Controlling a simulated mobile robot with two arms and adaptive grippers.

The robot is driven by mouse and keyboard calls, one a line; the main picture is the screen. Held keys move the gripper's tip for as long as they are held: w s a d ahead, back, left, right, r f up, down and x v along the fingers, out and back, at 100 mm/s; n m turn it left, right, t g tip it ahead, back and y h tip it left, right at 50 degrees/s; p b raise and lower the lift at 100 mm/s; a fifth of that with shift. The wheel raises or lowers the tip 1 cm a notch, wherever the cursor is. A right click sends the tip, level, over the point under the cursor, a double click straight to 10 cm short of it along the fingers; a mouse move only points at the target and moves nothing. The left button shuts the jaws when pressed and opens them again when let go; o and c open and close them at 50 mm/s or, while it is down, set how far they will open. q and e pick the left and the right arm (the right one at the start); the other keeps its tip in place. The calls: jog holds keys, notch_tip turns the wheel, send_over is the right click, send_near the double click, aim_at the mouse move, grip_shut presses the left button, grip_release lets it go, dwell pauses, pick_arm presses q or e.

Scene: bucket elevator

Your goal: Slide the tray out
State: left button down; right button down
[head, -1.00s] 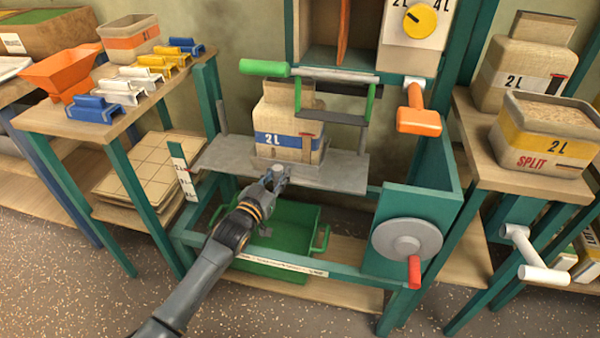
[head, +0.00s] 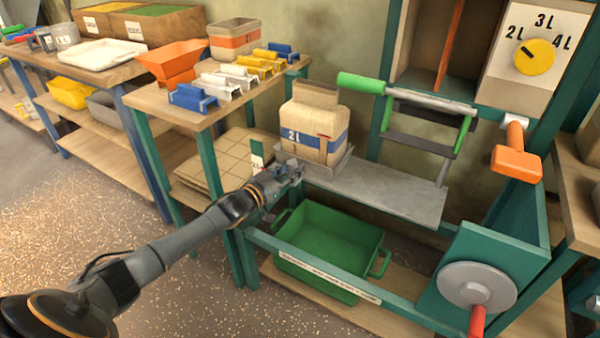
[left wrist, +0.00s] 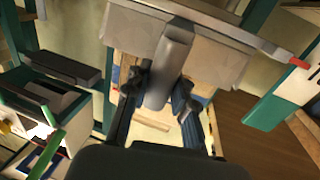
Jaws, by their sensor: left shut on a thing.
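The small grey tray (head: 338,168) sits at the left end of the grey metal shelf (head: 400,193). A beige bag (head: 312,125) with a blue "2L" band stands upright on it. My left gripper (head: 290,172) is at the tray's front left side, shut on its grey handle. In the left wrist view, the handle (left wrist: 172,65) lies between the two dark fingers, with the tray's grey front (left wrist: 215,62) behind it. My right gripper is not in view.
A green bin (head: 325,235) sits below the shelf, behind the teal front rail (head: 350,285). A side table with coloured clips (head: 195,97) stands close on the left. A crank wheel (head: 477,285) is at the right.

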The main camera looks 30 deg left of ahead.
pick_arm(q)
jog(key=shift+a+f, duration=0.2)
jog(key=shift+a, duration=0.05)
jog(key=c, duration=1.4)
grip_release()
jog(key=o, duration=0.3)
jog(key=shift+s+a+r, duration=0.1)
jog(key=shift+a, duration=0.1)
jog(key=shift+d, duration=0.1)
jog(key=shift+s, duration=0.3)
jog(key=v, duration=1.1)
jog(key=shift+s, duration=0.2)
